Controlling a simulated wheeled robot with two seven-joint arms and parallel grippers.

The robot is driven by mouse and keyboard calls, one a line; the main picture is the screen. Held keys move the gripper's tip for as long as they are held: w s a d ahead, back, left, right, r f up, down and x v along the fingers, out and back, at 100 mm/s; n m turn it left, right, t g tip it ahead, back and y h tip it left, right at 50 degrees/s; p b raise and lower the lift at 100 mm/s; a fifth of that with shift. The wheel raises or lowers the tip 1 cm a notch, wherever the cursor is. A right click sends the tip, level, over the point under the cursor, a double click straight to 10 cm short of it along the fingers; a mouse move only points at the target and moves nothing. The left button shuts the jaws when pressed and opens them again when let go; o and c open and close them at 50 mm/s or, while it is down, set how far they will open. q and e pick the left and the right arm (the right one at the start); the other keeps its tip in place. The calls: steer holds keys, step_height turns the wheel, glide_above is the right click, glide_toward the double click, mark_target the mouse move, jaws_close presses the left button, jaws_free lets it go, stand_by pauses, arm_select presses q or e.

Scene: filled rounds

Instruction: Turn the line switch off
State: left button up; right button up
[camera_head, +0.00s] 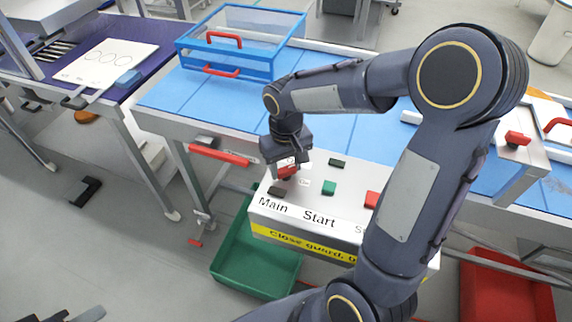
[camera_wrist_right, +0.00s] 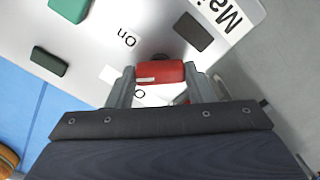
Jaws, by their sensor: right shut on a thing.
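The line switch has a red handle (camera_head: 287,172) on the top of a grey control box (camera_head: 310,203). My right gripper (camera_head: 285,170) comes down on it from above and is shut on the handle. In the right wrist view the red handle (camera_wrist_right: 160,72) sits between the two fingers, which touch its ends. An "On" label (camera_wrist_right: 127,40) lies beside it; another label is partly hidden by the gripper. My left gripper is not in view.
The box also carries a dark block (camera_head: 277,192) by "Main", a green button (camera_head: 328,187) by "Start", a red button (camera_head: 372,199) and a dark green block (camera_head: 337,162). A blue-framed clear guard (camera_head: 240,45) stands behind; a green bin (camera_head: 232,262) is below.

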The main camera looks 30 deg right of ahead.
mark_target(287, 168)
steer(key=n, duration=0.4)
steer(key=shift+r+n, duration=0.1)
steer(key=shift+n, duration=0.2)
steer(key=n, duration=0.4)
steer(key=shift+o, duration=0.2)
steer(key=shift+n, duration=0.4)
steer(key=o, duration=1)
steer(key=shift+c, duration=0.2)
step_height(287, 168, up, 8)
steer(key=shift+f, duration=0.1)
